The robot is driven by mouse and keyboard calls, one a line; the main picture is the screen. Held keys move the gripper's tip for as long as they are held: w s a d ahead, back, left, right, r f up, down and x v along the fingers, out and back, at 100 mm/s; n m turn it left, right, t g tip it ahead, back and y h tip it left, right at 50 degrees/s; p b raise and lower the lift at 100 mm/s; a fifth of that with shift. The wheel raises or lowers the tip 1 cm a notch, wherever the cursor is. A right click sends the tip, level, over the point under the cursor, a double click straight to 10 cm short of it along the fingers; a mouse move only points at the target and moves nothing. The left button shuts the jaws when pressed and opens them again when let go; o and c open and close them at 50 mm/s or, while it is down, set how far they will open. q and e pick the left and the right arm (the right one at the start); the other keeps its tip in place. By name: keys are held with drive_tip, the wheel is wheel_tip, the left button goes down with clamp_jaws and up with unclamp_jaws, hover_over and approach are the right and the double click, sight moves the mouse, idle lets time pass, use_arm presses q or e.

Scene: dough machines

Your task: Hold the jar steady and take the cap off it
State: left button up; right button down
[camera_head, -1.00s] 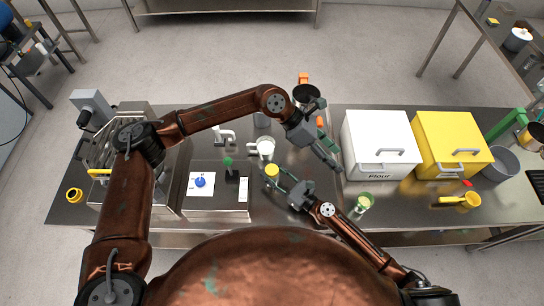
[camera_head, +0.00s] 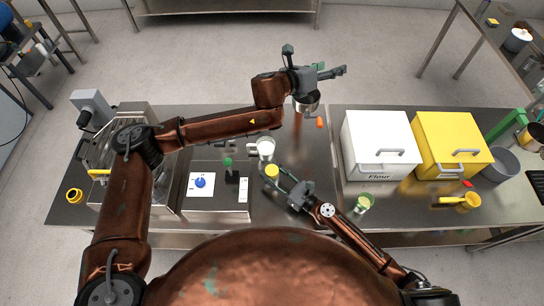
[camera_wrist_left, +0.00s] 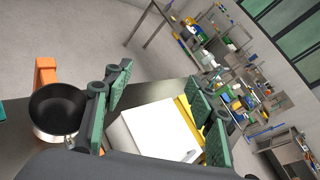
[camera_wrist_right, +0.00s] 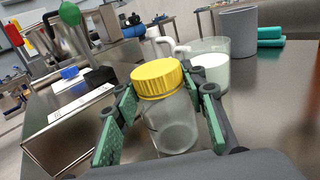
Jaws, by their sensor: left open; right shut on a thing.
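The jar (camera_wrist_right: 175,128) is clear glass with a ridged yellow cap (camera_wrist_right: 157,78) on it. It stands upright on the counter. In the head view the yellow cap (camera_head: 271,170) shows from above. My right gripper (camera_head: 278,175) is shut on the jar's body, one green pad on each side below the cap, as the right wrist view (camera_wrist_right: 165,112) also shows. My left gripper (camera_head: 315,60) is open and empty, up beyond the counter's far edge near the pan, well away from the jar. Its spread pads show in the left wrist view (camera_wrist_left: 158,110).
A pan (camera_head: 307,106) is at the counter's far edge. A white flour box (camera_head: 378,135) and a yellow box (camera_head: 452,140) stand right.

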use_arm(q)
drive_tip(key=a+f+g+y, duration=0.1)
drive_tip(key=a+f+y, duration=0.25)
drive_tip(key=f, duration=0.45)
drive_tip(key=m+g+y, duration=0.4)
drive_tip(key=g+y, duration=0.4)
drive_tip(key=g, duration=0.1)
hover_over(272, 170)
wheel_tip(272, 170, down, 17)
drive_tip(key=shift+r, duration=0.2)
drive_tip(key=shift+f, duration=3.85)
drive_tip(key=shift+c, duration=0.4)
drive_tip(key=c, duration=1.1)
drive_tip(key=shift+d+n, duration=0.1)
drive_tip(key=shift+n, duration=1.7)
